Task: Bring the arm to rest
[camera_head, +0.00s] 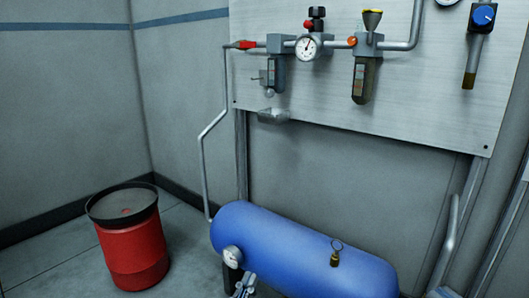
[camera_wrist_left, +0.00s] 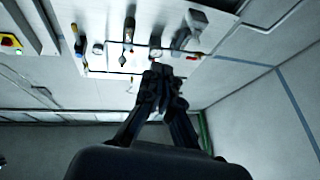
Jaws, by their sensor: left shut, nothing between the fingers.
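I cannot make out my right gripper.
A grey wall panel (camera_head: 420,105) carries a gauge (camera_head: 307,47), valves, filter bowls and pipes. A red drum (camera_head: 134,250) with a dark top stands on the floor at left. A brass fitting (camera_head: 335,258) sits on the tank. Floor between drum and tank is clear.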

